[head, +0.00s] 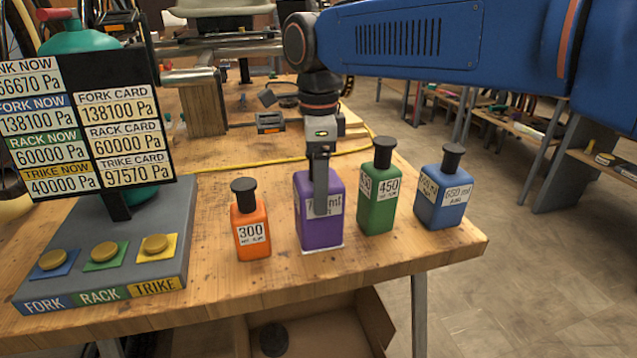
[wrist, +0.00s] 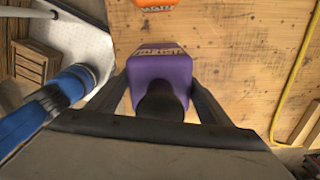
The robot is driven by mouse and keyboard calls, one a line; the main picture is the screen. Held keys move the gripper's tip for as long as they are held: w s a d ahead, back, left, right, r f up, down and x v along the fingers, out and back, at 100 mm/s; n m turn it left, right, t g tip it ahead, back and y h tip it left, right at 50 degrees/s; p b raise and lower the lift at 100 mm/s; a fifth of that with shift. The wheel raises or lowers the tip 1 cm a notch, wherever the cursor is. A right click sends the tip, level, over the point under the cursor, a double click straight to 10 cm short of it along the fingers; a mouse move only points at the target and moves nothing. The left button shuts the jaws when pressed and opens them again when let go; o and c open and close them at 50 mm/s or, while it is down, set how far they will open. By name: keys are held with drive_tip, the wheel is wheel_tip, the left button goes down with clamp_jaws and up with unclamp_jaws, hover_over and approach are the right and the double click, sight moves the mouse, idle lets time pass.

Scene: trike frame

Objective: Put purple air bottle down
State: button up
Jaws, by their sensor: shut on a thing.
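The purple air bottle (head: 307,228) stands upright at the front of the wooden workbench, between the orange and green bottles. Its base looks to be on or very near the bench top; I cannot tell whether it touches. My gripper (head: 321,205) comes down from above and is shut on the purple bottle, one finger covering part of its label. In the wrist view the purple bottle (wrist: 162,68) sits between both fingers of my gripper (wrist: 160,90), with its dark cap towards the camera.
An orange bottle (head: 251,232) stands left of the purple one; a green bottle (head: 379,195) and a blue bottle (head: 443,195) stand to the right. A grey button console (head: 160,215) with a pressure sign is at left. A yellow hose (head: 240,164) runs behind. The bench's front edge is close.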

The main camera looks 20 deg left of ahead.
drive_tip(key=shift+f, duration=0.1)
drive_tip(key=o, duration=1.7)
drive_tip(key=shift+o, duration=0.2)
wheel_tip(320, 180, up, 12)
drive_tip(key=shift+r, duration=0.15)
drive_tip(key=shift+s, duration=0.1)
